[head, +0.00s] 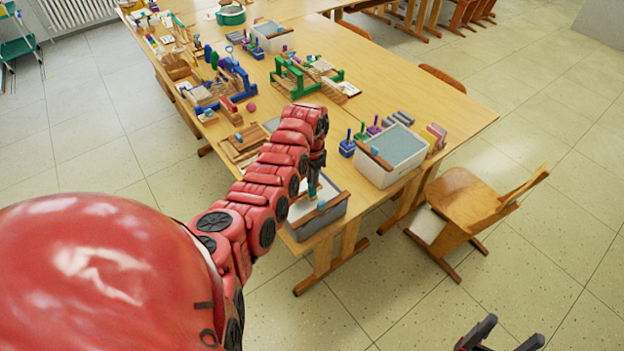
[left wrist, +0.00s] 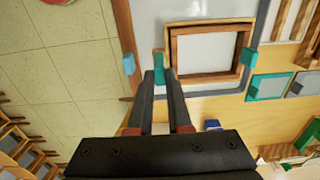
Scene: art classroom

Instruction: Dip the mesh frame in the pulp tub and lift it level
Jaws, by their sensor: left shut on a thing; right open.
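My left gripper (head: 315,178) is over the grey tub (head: 323,226) at the table's near end. In the left wrist view the gripper (left wrist: 159,80) is shut on a teal tab (left wrist: 158,62) at one side of the mesh frame. The mesh frame (left wrist: 208,76) is a brown wooden rectangle with pale mesh or pulp showing inside it. It lies within the outline of the tub's grey rim (left wrist: 222,91). A second teal tab (left wrist: 247,55) is on its opposite side. I cannot tell whether it touches the pulp. My right gripper (head: 500,338) is open and empty, low over the floor.
A wooden bar (left wrist: 123,35) with a blue tab (left wrist: 128,64) runs along one tub side. A second, pale tub (head: 388,174) stands to the right, with blue and purple tools beside it. Wooden trays (head: 240,147) lie behind. A chair (head: 468,200) stands at right.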

